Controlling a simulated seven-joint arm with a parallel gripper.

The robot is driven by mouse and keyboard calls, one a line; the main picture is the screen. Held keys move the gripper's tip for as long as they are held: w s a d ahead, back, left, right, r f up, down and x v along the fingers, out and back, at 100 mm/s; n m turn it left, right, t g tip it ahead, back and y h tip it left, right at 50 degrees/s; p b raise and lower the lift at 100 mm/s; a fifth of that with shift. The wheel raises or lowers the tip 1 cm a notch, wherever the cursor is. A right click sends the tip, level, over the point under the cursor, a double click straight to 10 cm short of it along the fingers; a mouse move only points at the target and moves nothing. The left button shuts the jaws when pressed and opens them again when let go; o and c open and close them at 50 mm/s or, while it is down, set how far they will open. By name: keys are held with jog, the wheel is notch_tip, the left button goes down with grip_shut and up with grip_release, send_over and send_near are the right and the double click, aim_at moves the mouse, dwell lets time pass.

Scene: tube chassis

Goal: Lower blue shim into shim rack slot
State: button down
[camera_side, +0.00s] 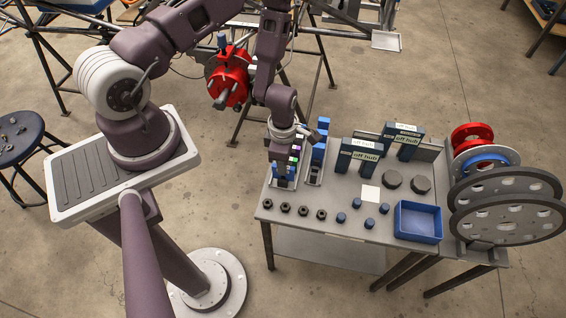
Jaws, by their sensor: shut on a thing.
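My gripper (284,163) points down at the left end of the grey table, over the shim rack (284,184). It is shut on the blue shim (282,171), which shows as a small blue patch low at the rack. The fingertips and the shim's lower edge are too small and partly hidden, so I cannot tell how far the shim sits in a slot. Purple, green and white pieces (295,149) stand just behind the gripper.
A second holder with blue pieces (318,152) stands close to the right. Black nuts (303,211) line the front edge. Dark boxes (358,155), blue caps (356,203) and an empty blue bin (418,222) stand further right, with wheels (507,189) beyond.

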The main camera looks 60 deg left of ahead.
jog(key=shift+f, duration=0.1)
jog(key=shift+f, duration=0.85)
jog(key=c, duration=1.4)
grip_release()
jog(key=shift+o, duration=0.2)
notch_tip(320, 180, up, 7)
jog(key=shift+r, duration=0.1)
